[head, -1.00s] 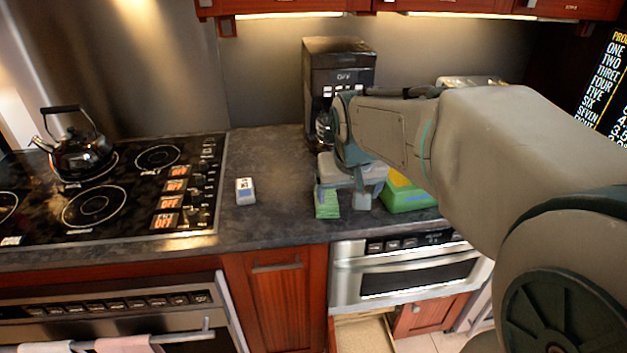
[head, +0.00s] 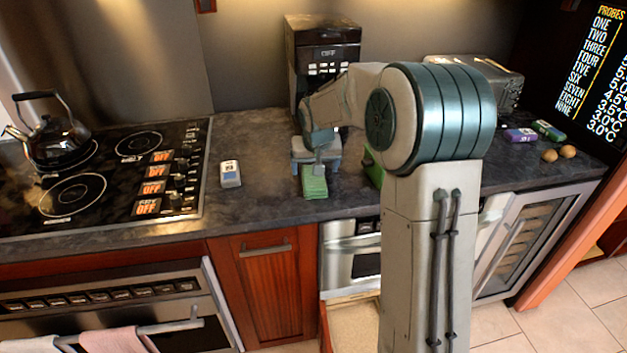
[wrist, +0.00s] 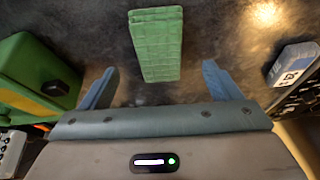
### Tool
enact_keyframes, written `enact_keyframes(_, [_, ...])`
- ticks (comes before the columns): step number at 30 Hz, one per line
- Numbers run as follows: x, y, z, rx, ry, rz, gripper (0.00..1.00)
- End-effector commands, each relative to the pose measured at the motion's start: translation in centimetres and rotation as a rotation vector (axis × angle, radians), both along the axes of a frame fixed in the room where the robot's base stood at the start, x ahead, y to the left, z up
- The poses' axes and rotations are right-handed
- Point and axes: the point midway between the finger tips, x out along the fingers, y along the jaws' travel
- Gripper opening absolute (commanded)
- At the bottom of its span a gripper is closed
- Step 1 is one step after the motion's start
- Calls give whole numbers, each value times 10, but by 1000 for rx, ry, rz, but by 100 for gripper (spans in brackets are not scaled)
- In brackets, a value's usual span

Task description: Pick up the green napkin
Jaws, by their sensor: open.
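The green napkin (head: 314,184) lies folded on the dark countertop in front of the coffee maker. In the wrist view the napkin (wrist: 156,45) is a long green block, centred beyond and between the fingers. My gripper (wrist: 160,85) is open, with its two blue fingers spread wide and nothing between the tips. In the head view my gripper (head: 316,168) is just at the napkin's far end, pointing down; its exact height above the counter is hard to tell.
A green box (wrist: 38,75) stands left of the fingers in the wrist view. A white-and-grey packet (head: 230,174) lies by the stovetop (head: 105,180). The coffee maker (head: 322,45) stands behind my gripper. An open drawer (head: 352,325) is below the counter.

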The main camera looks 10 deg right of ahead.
Motion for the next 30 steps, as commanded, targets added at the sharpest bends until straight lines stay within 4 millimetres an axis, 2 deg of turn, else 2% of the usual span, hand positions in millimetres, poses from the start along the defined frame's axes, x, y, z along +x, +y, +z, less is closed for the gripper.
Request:
enact_keyframes(8, [8, -1, -17, 0, 1, 0, 85])
enact_keyframes(18, [27, -3, -53, 1, 0, 0, 85])
enact_keyframes(27, [28, -4, -57, 0, -1, 0, 85])
enact_keyframes(30, [28, -4, -57, 0, -1, 0, 57])
